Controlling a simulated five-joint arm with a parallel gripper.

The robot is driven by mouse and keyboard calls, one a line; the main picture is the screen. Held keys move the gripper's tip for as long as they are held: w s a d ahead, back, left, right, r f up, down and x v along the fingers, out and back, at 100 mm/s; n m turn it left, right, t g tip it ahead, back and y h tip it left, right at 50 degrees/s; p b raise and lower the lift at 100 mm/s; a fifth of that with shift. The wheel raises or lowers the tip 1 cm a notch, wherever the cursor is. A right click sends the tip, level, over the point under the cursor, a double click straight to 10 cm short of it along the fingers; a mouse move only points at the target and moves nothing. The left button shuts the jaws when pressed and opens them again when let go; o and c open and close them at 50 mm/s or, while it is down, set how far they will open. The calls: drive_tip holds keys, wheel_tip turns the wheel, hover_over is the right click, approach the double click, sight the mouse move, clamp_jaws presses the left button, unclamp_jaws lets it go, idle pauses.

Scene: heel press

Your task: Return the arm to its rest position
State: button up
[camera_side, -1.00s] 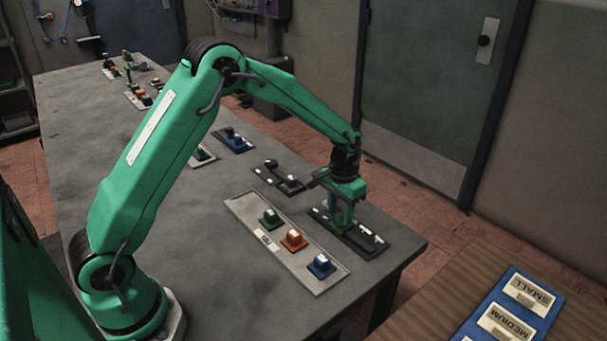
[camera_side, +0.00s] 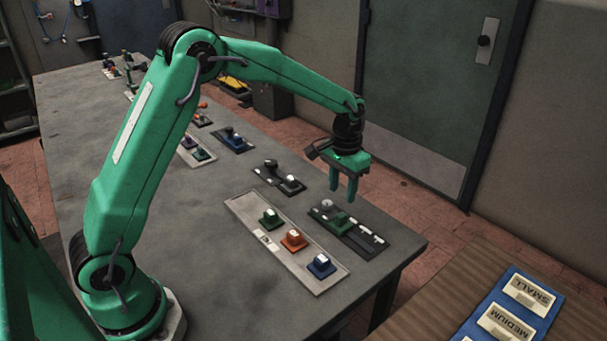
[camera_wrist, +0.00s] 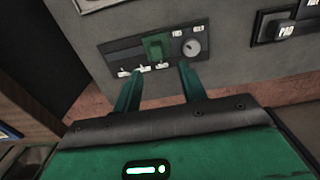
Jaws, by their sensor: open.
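My green gripper (camera_side: 343,182) is open and empty, with its fingers pointing down above the dark panel (camera_side: 368,240) at the table's right edge. A green block (camera_side: 340,221) sits on that panel beside a round grey knob (camera_side: 327,205). The gap between the fingertips and the block is clear in the side view. In the wrist view, the gripper's two fingers (camera_wrist: 158,80) stand apart, and the green block (camera_wrist: 157,46) and a dial-like knob (camera_wrist: 192,47) show beyond them on the panel.
A light plate (camera_side: 245,212) with green, orange and blue blocks lies left of the dark panel. Another dark panel (camera_side: 278,180) lies farther back. A wooden surface with a blue tray (camera_side: 545,284) marked SMALL and MEDIUM is at the lower right. More fixtures stand along the table's far end.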

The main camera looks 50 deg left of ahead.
drive_tip(key=shift+r, duration=0.25)
drive_tip(key=shift+r, duration=0.1)
drive_tip(key=shift+s+r, duration=0.15)
drive_tip(key=shift+r, duration=0.05)
drive_tip(key=s+a+r+t, duration=0.1)
drive_tip(key=s+r+t, duration=0.2)
drive_tip(key=s+r, duration=0.95)
drive_tip(key=s+a+t, duration=0.1)
drive_tip(key=s+t, duration=0.1)
drive_tip(key=s, duration=1.3)
drive_tip(key=shift+s+r+t, duration=0.15)
drive_tip(key=shift+r+t, duration=0.15)
